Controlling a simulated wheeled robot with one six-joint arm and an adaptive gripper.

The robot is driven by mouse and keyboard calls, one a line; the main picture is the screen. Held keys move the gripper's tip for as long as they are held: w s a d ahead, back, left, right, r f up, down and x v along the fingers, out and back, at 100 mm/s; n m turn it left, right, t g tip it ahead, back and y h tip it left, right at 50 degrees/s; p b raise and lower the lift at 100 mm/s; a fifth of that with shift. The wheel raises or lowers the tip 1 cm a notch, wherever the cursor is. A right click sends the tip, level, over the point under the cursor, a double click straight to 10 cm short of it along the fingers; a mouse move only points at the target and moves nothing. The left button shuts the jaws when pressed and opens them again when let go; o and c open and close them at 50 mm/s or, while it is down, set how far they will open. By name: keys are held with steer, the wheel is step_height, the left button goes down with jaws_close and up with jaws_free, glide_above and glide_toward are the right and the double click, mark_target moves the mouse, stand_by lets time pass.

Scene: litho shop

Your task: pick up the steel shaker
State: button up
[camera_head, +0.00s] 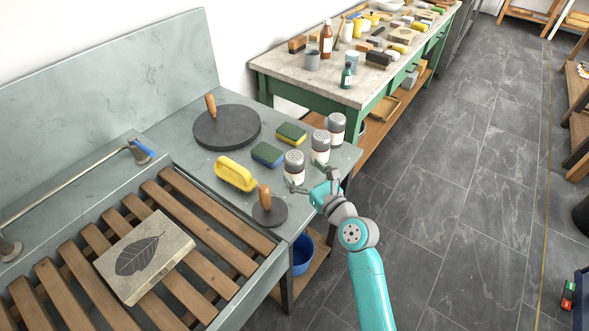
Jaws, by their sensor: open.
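Three steel shakers with perforated tops and pale labels stand upright in a row near the right edge of the grey stone counter: a front one (294,164), a middle one (321,146) and a back one (336,128). My gripper (306,176) is open, at the counter's edge, just right of the front shaker and in front of the middle one. Its fingers overlap the lower parts of these two shakers in the picture. I cannot tell whether a finger touches either. Nothing shows held between the fingers.
A small dark disc with a wooden handle (269,212) stands close in front of the gripper. A cluttered green bench (300,74) stands behind.

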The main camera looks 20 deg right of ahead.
steer(key=shift+r+x, duration=0.15)
steer(key=shift+x, duration=1.1)
steer(key=shift+r+x, duration=0.1)
steer(key=shift+x, duration=1.2)
steer(key=shift+d, duration=0.2)
steer(key=c, duration=1.4)
